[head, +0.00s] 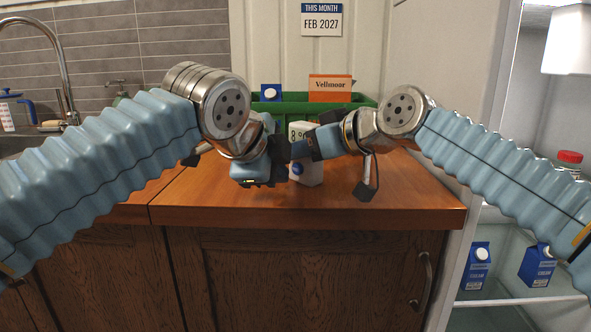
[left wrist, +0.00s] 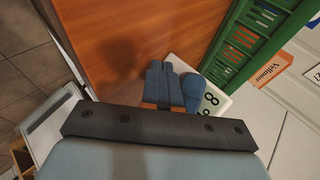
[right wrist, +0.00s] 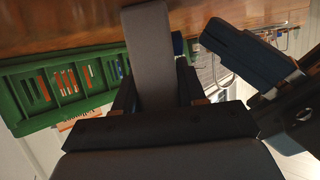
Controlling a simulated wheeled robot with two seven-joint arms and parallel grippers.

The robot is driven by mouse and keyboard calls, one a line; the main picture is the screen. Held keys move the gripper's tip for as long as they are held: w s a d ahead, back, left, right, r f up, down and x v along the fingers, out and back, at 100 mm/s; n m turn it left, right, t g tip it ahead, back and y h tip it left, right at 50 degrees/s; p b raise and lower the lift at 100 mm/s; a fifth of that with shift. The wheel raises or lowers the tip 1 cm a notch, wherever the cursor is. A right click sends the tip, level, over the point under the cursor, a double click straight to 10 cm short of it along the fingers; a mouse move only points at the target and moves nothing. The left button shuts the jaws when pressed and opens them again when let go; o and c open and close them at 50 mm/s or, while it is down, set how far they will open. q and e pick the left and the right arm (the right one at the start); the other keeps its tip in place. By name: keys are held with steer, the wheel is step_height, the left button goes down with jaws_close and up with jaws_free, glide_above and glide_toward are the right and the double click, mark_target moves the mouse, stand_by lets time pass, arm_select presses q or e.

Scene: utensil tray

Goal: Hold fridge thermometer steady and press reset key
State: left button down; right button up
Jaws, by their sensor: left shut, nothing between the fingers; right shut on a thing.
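The white fridge thermometer (head: 310,173) stands upright on the wooden counter, its display reading 8 °C partly hidden by my grippers. A round blue key (head: 297,169) shows low on its front. My right gripper (head: 313,147) is shut on the thermometer, whose grey, shaded edge (right wrist: 150,55) runs between its fingers in the right wrist view. My left gripper (head: 292,151) is shut and empty just in front of the thermometer, above the blue key. In the left wrist view its closed fingers (left wrist: 164,85) are beside the thermometer (left wrist: 213,100). Whether they touch it I cannot tell.
A green crate (head: 279,108) stands behind the thermometer, with a Vellmoor box (head: 330,89) and a blue carton (head: 271,92) in it. The sink is at left, an open fridge with cartons (head: 476,265) at right. The counter front (head: 300,212) is clear.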

arm_select(q)
steer(key=shift+w+d, duration=0.1)
stand_by(0.6)
steer(key=shift+w+d, duration=0.2)
steer(key=shift+w+d, duration=0.25)
stand_by(0.8)
stand_by(0.3)
steer(key=shift+s+a, duration=0.55)
steer(key=shift+s+a, duration=0.1)
steer(key=shift+s+a, duration=1.65)
steer(key=shift+s, duration=0.05)
